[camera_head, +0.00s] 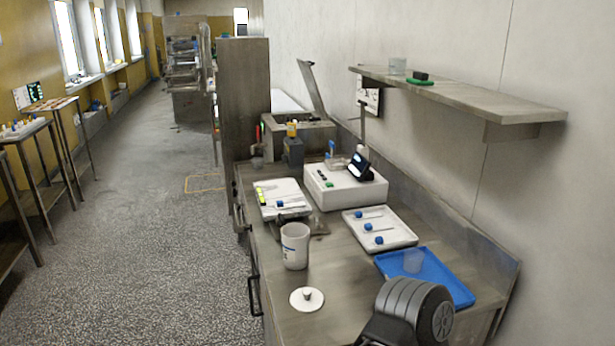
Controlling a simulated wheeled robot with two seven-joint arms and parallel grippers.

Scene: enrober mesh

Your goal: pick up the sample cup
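A white cup (295,246) stands upright and uncovered on the steel counter (345,262), near its left edge. A round white lid with a knob (307,298) lies flat on the counter in front of it. I cannot tell which of these is the sample cup. A dark ribbed part of my arm shows at the bottom right, close to the blue tray. Neither gripper's fingers are in view.
A white tray (402,238) with blue-capped items lies behind the blue tray. A white instrument (345,190) stands farther back beside a clipboard with papers (283,197). The wall shelf (460,95) overhangs the right side. The floor aisle (150,250) at left is clear.

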